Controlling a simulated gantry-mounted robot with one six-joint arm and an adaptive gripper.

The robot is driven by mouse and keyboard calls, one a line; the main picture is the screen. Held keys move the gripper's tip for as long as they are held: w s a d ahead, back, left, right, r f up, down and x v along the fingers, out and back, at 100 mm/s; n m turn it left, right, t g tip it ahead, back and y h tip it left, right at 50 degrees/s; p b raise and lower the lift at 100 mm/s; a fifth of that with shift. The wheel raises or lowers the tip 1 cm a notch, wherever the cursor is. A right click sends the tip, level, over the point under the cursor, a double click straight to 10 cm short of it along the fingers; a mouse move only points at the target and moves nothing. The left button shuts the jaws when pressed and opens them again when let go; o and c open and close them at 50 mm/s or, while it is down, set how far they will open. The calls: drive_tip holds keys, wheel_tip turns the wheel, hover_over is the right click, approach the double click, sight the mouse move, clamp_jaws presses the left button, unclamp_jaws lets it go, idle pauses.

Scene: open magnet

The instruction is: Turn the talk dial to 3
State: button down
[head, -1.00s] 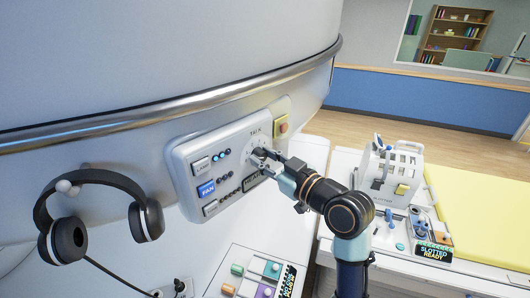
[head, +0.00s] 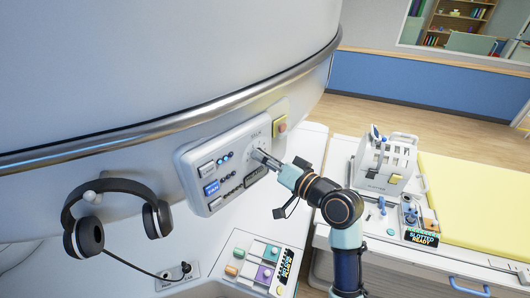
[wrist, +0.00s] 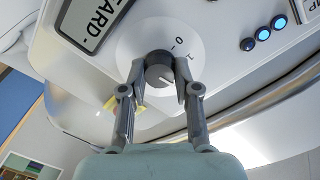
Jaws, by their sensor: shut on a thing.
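The talk dial (wrist: 158,72) is a dark grey round knob on a white disc, with a thin white pointer line. In the wrist view the digits 0 and 1 show beside it. The pointer line slants to the lower right of that picture; which digit it marks I cannot tell. My gripper (wrist: 160,78) is shut on the dial, one finger on each side. In the head view my gripper (head: 262,158) reaches the right part of the white control panel (head: 196,155) and hides most of the dial.
The panel carries a blue FAN button (head: 212,188) and several lit dots. Headphones (head: 118,205) hang to the left. A tray with coloured pieces (head: 255,262) lies below. A bed and a slotted rack (head: 385,160) stand right.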

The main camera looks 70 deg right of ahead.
drive_tip(key=m, duration=0.5)
drive_tip(key=shift+y+p, duration=0.3)
drive_tip(key=shift+m, duration=0.3)
drive_tip(key=c, duration=0.8)
unclamp_jaws()
drive_tip(key=shift+c, duration=0.2)
drive_tip(key=v, duration=1.2)
drive_tip(key=shift+f, duration=0.15)
